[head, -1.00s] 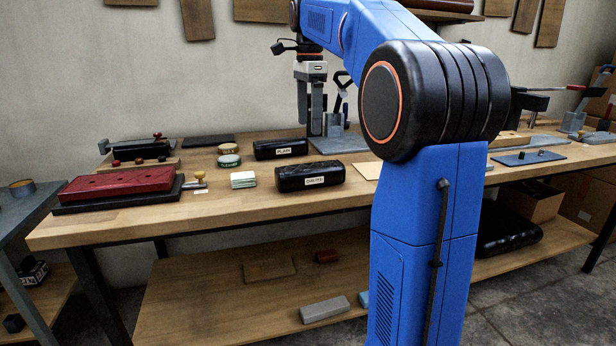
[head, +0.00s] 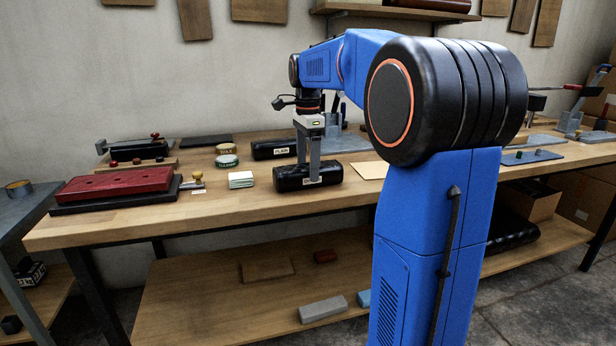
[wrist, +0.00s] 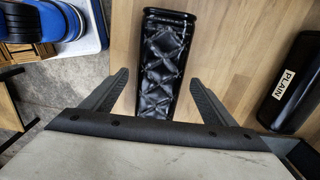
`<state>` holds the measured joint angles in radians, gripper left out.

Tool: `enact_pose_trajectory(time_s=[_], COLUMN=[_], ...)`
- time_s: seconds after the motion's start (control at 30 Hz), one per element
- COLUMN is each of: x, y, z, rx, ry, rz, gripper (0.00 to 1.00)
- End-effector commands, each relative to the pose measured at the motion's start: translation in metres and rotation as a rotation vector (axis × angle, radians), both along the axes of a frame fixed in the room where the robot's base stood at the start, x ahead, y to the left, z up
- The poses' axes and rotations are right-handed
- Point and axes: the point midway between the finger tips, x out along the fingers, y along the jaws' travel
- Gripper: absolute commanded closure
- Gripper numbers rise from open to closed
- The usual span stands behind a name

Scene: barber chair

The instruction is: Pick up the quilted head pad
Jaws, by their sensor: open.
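The quilted head pad (head: 285,179) is a black, padded, block-like cushion with a pale label on its front, lying on the wooden bench. In the wrist view the pad (wrist: 163,60) shows its diamond-stitched top between my two fingers. My gripper (head: 308,172) is at the right part of the pad in the head view, pointing down, with one finger in front of it. In the wrist view my gripper (wrist: 160,75) is open, with a gap beside the pad on each side. Whether the fingers touch it cannot be told.
A similar black pad labelled PLAIN (head: 272,149) lies just behind; it also shows in the wrist view (wrist: 290,80). A stack of pale cards (head: 241,180) and round tins (head: 227,160) stand to the left. A tan sheet (head: 371,170) lies to the right.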

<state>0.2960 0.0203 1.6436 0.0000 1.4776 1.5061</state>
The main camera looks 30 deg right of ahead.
Motion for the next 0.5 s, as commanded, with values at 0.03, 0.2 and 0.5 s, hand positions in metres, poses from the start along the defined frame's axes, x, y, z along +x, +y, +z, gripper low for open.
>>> enact_pose_trajectory(time_s=[0.03, 0.2, 0.5], x=[-0.001, -0.001, -0.001], y=[0.0, -0.001, -0.001], z=[-0.008, -0.027, -0.033], rx=[0.0, 0.0, 0.0], ry=[0.002, 0.002, 0.0], rz=[0.0, 0.0, 0.0], gripper=[0.2, 0.2, 0.2])
